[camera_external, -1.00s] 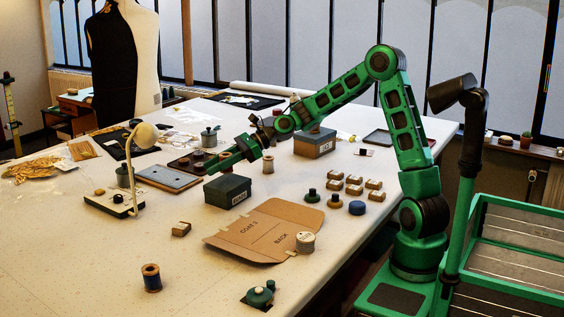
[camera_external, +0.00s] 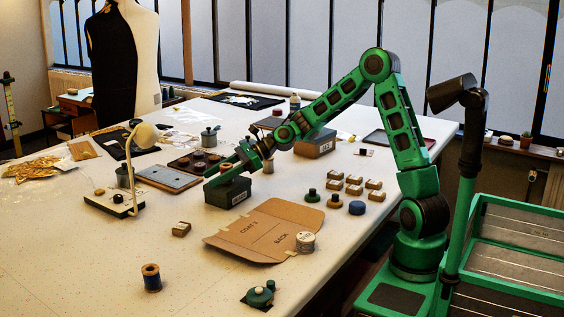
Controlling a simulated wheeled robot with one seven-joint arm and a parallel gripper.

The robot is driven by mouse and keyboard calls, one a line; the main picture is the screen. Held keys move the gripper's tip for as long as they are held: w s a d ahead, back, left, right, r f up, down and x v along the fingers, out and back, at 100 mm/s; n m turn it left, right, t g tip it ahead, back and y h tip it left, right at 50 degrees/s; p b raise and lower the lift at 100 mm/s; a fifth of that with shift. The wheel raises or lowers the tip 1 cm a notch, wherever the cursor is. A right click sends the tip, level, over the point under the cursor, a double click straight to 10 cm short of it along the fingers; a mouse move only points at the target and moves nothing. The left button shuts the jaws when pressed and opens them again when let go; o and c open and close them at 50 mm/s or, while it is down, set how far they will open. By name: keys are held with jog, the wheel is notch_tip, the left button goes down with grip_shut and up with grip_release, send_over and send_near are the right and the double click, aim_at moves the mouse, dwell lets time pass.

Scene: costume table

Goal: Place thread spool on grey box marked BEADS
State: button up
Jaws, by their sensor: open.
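A dark grey-green box (camera_external: 228,195) with a small pale label, too small to read, stands near the middle of the table. My gripper (camera_external: 221,177) is open, low over the top of this box, with its fingers pointing down and left. A spool of blue thread with wooden ends (camera_external: 151,278) stands upright at the front left, well away from my gripper. A pale spool (camera_external: 305,242) sits by the cardboard pattern. Another spool (camera_external: 268,165) stands behind my gripper, partly hidden by the arm.
Brown cardboard pattern (camera_external: 262,232) lies in front of the box. Several small boxes (camera_external: 353,190) and a blue round thing (camera_external: 357,208) are to the right. A lamp (camera_external: 137,170) and flat tray (camera_external: 168,178) are left. The front left table is mostly clear.

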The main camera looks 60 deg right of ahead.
jog(key=v, duration=1.2)
jog(key=shift+s, duration=0.1)
jog(key=x, duration=1.1)
jog(key=shift+w+a, duration=0.25)
jog(key=shift+a, duration=0.05)
jog(key=shift+w+a, duration=0.15)
jog(key=shift+r, duration=1.1)
jog(key=shift+f, duration=0.1)
